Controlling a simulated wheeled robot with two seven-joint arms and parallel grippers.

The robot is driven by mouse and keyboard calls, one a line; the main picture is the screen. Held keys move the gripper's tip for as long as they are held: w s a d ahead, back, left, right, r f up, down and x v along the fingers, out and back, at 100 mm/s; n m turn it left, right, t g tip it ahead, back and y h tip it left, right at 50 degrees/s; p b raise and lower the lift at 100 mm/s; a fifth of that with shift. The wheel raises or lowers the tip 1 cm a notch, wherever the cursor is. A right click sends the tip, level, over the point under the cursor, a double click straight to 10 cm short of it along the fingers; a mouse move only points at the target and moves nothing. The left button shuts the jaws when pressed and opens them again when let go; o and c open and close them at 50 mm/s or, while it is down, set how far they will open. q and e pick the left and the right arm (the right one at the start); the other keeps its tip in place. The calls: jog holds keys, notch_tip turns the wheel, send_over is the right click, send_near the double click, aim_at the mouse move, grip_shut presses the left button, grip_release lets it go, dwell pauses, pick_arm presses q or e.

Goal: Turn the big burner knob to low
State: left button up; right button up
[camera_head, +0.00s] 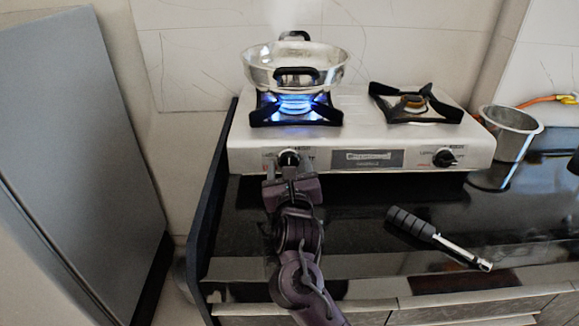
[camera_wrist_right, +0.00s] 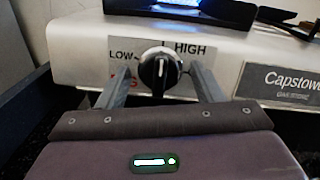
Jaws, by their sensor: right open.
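The big burner knob (camera_head: 289,157) is a black round knob on the front left of the white stove (camera_head: 240,160). In the right wrist view the knob (camera_wrist_right: 160,73) has a white pointer line standing about upright, between the LOW label on the left and HIGH on the right. My right gripper (camera_head: 288,166) is open at the knob, with one finger on each side of it. In the right wrist view too, the fingers of the gripper (camera_wrist_right: 162,69) flank the knob with gaps visible. Red lettering under LOW is partly hidden. My left gripper is out of view.
A steel pan (camera_head: 295,68) sits over the lit big burner with a blue flame (camera_head: 295,103). The small burner (camera_head: 414,103) and its knob (camera_head: 445,158) are at right. A metal cup (camera_head: 511,130) and a black-handled tool (camera_head: 435,237) are on the dark counter (camera_head: 360,215).

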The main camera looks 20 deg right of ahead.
jog(key=c, duration=1)
jog(key=shift+o, duration=0.2)
